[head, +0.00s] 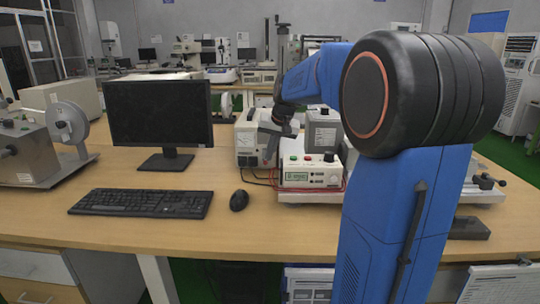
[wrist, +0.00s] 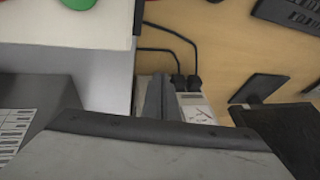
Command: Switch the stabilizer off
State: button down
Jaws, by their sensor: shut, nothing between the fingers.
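A cream box (head: 247,150) with cables at its front stands right of the monitor in the head view; it seems to be the stabilizer, though no label is readable. In the wrist view its plugged front (wrist: 196,107) shows just beyond my fingers, with two black plugs and a pale label. My gripper (head: 268,155) is pointed down at the front right of this box, and also shows in the wrist view (wrist: 160,90). Its fingers are together and hold nothing. They hide part of the box; I cannot make out a switch or whether they touch it.
A cream instrument (head: 310,177) with a display and coloured knobs stands close right, with a grey box (head: 322,130) behind it. The monitor (head: 160,113), keyboard (head: 140,202) and mouse (head: 239,200) are left. Black cables run over the table. Bare tabletop lies in front.

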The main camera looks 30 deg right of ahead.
jog(key=v, duration=1.7)
jog(key=shift+r, duration=0.25)
